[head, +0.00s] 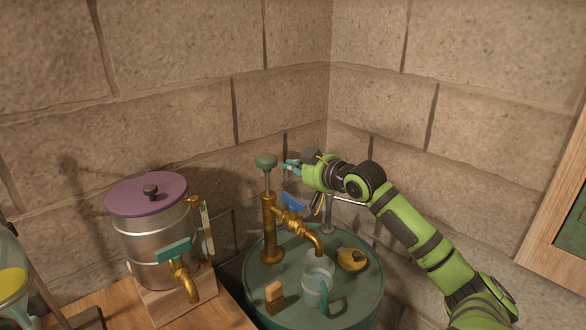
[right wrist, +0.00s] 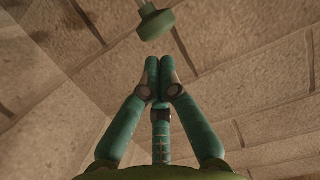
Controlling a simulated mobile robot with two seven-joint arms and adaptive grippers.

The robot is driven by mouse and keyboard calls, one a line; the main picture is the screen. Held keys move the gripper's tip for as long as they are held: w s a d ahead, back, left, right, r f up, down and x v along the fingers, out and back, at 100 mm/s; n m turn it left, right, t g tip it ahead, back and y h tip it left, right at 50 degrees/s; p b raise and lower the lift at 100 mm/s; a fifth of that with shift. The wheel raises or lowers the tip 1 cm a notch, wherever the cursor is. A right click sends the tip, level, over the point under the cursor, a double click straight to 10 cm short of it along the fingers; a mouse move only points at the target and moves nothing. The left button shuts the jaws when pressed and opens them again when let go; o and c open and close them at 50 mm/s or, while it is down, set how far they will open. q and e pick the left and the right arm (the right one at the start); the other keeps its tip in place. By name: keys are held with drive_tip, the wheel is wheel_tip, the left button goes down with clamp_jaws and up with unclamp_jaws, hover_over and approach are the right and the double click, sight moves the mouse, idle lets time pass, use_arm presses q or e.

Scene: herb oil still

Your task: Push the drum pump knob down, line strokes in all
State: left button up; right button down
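The drum pump is a brass column (head: 268,230) with a curved spout (head: 305,232), standing on a green drum (head: 340,305). Its green knob (head: 266,161) sits on top of a thin rod that shows above the brass body, so the knob is raised. My right gripper (head: 287,166) is just right of the knob, at about its height, with a small gap between them. In the right wrist view its teal fingertips (right wrist: 161,64) are together, with nothing between them. The knob (right wrist: 155,23) shows there beyond the fingertips. My left gripper is not in view.
A clear mug (head: 318,272) stands under the spout on the drum. A yellow and dark object (head: 352,259) and a small wooden block (head: 275,294) are beside it. Left is a steel vessel (head: 158,242) with a purple lid (head: 147,195) and brass tap. Stone walls stand close behind.

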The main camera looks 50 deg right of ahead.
idle(0.5)
wheel_tip(320, 180, up, 7)
drive_tip(key=p, duration=0.2)
drive_tip(key=shift+w+r, duration=0.15)
drive_tip(key=shift+d+p, duration=0.15)
drive_tip(key=shift+p, duration=0.15)
drive_tip(key=p, duration=0.4)
hover_over(269, 159)
wheel_tip(269, 159, down, 2)
drive_tip(key=shift+d, duration=0.1)
wheel_tip(269, 159, down, 3)
drive_tip(key=shift+w+f+p, duration=0.1)
drive_tip(key=shift+f+p, duration=0.1)
drive_tip(key=shift+p, duration=0.45)
drive_tip(key=shift+f, duration=0.5)
